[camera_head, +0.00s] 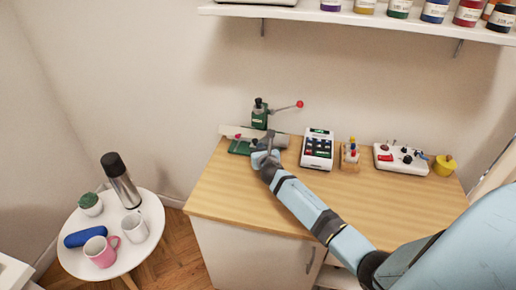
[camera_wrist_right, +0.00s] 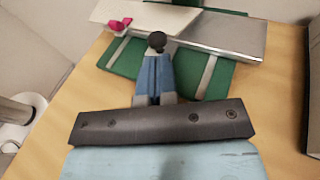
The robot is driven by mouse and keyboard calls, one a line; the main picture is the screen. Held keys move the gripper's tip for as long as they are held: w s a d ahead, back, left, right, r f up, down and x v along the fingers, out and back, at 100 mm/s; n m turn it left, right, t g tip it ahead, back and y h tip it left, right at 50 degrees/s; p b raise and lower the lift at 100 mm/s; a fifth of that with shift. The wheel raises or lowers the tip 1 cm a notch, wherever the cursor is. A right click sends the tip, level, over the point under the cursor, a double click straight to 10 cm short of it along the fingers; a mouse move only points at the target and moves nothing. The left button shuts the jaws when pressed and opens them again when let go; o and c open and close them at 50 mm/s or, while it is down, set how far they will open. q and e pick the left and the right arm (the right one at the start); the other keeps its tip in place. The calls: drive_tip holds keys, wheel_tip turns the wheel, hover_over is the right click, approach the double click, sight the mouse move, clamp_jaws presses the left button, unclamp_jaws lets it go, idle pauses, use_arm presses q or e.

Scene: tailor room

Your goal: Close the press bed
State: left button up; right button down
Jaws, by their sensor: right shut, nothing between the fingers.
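The press (camera_head: 260,118) stands at the back left of the wooden worktop, with a green post and a lever ending in a red knob (camera_head: 299,104). Its green base (camera_wrist_right: 125,57) and pale flat plate (camera_wrist_right: 225,35) show in the right wrist view. A small pink-red knob (camera_wrist_right: 119,25) sits at the plate's left. A dark round knob (camera_wrist_right: 157,41) is right at the tips of my right gripper (camera_wrist_right: 156,60); I cannot tell whether they touch. My right gripper (camera_head: 262,156) is shut and empty at the press's front edge. My left gripper is out of view.
Right of the press are a keypad device (camera_head: 318,148), a small wooden stand (camera_head: 350,158) and a white control box (camera_head: 401,160). A shelf (camera_head: 350,15) with paint jars hangs above. A round table (camera_head: 140,262) with mugs and a flask stands at left.

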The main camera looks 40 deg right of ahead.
drive_tip(key=v, duration=1)
drive_tip(key=shift+s+a+f+p, duration=0.1)
drive_tip(key=shift+s+a+p, duration=0.1)
drive_tip(key=shift+p, duration=0.15)
